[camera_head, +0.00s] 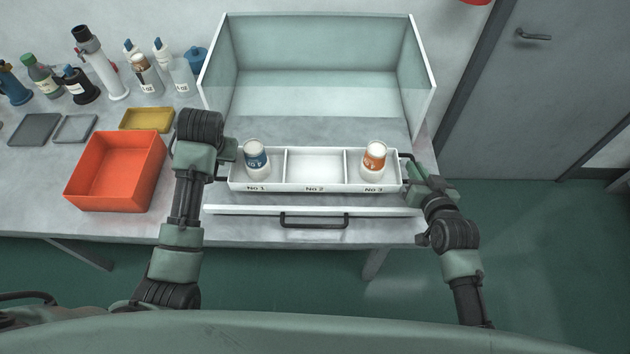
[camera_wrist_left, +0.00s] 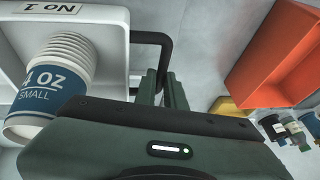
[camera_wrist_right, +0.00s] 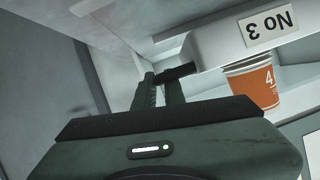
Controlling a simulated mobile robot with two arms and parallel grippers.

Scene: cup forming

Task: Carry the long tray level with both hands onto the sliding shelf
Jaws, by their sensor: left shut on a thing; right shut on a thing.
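The long white tray (camera_head: 315,187) has compartments labelled No 1, No 2 and No 3. A stack of blue-banded cups (camera_head: 256,157) stands in No 1 and an orange-banded stack (camera_head: 374,158) in No 3; No 2 is empty. My left gripper (camera_head: 226,156) is shut on the tray's left black handle (camera_wrist_left: 165,42). My right gripper (camera_head: 413,176) is shut on the right handle (camera_wrist_right: 178,72). The tray looks about level. It is over the sliding shelf (camera_head: 238,209), whose black pull (camera_head: 314,221) faces me. Whether the tray touches the shelf cannot be told.
An open-fronted case (camera_head: 320,92) stands behind the tray. An orange bin (camera_head: 117,172) is left of my left arm, with a yellow tray (camera_head: 147,119), grey trays and several bottles beyond. A door (camera_head: 545,90) is at the right, past the table's edge.

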